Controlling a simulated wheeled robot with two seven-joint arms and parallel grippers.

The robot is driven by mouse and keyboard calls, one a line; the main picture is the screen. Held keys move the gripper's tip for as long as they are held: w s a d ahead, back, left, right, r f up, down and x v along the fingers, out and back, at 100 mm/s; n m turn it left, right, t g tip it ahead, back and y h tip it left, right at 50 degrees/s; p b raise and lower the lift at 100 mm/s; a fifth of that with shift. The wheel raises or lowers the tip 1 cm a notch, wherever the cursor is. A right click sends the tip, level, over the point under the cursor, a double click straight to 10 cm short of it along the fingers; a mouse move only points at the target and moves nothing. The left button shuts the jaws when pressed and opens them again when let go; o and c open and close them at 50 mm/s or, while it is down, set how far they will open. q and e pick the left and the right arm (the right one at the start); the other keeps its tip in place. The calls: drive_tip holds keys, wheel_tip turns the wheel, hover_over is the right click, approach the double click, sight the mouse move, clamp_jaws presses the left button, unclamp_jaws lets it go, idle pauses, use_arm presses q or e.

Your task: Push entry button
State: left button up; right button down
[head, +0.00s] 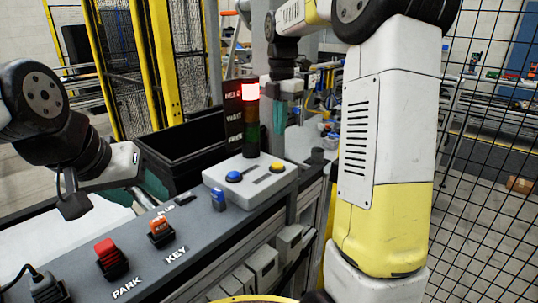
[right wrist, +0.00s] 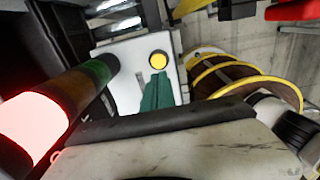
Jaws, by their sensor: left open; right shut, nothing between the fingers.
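A white button box (head: 243,190) stands on the grey counter, with a blue button (head: 233,176) on its left and a yellow button (head: 278,167) on its right. I cannot read a label naming either as the entry button. My right gripper (head: 284,128) points down above the yellow button's end of the box, shut and empty. In the right wrist view its green fingers (right wrist: 157,92) lie close to the yellow button (right wrist: 158,62); contact is not visible. The blue button is not clearly visible there. My left gripper (head: 75,202) is open and empty over the counter's left side.
A signal tower (head: 251,115) with a lit red top stands behind the box. The counter also holds a red switch (head: 107,252), an orange switch (head: 161,230) and a small blue piece (head: 218,200). A black bin (head: 185,152) lies behind; mesh fencing is at right.

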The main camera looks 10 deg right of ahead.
sight(278, 165)
wheel_tip(278, 165, down, 10)
drive_tip(key=shift+w+a+r, duration=0.1)
idle(0.4)
